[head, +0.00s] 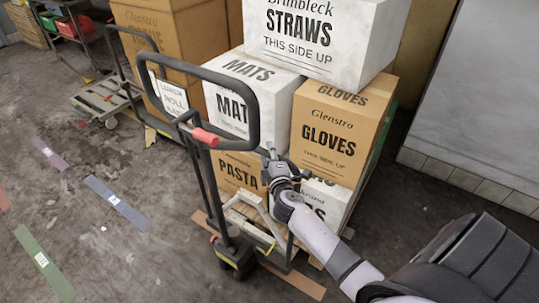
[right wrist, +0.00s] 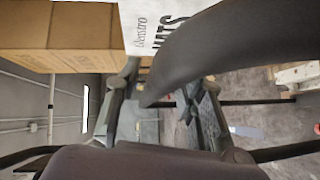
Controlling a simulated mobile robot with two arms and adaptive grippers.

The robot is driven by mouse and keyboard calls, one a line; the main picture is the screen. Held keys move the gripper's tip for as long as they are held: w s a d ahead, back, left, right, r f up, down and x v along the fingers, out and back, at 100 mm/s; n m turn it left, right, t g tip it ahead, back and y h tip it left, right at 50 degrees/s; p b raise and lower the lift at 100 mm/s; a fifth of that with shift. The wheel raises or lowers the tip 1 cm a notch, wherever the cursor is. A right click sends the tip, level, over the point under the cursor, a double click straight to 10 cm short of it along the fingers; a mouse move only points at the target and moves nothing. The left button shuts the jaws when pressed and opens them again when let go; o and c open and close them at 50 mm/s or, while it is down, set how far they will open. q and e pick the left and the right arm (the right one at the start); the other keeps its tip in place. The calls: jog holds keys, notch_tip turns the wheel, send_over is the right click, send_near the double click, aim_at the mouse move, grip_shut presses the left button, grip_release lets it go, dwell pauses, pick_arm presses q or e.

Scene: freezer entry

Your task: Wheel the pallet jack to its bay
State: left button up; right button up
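The pallet jack (head: 205,165) stands upright in the middle of the head view, with a dark loop handle, a red grip piece and a low base by the loaded pallet. My right gripper (head: 271,158) is just right of the handle's lower part, in front of the boxes. In the right wrist view its fingers (right wrist: 160,110) are spread apart, and the thick dark handle tube (right wrist: 215,45) crosses close over them. I cannot tell whether they touch it. My left gripper is not in view. Which floor marking belongs to the bay is not clear.
Stacked cartons, including a white straws box (head: 320,35) and a brown gloves box (head: 340,135), stand right behind the jack. A second handled cart (head: 105,95) stands at back left. Coloured strips such as a blue one (head: 117,203) mark the open floor at left. A wall (head: 480,90) bounds the right.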

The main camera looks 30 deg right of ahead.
grip_shut()
dwell(0.6)
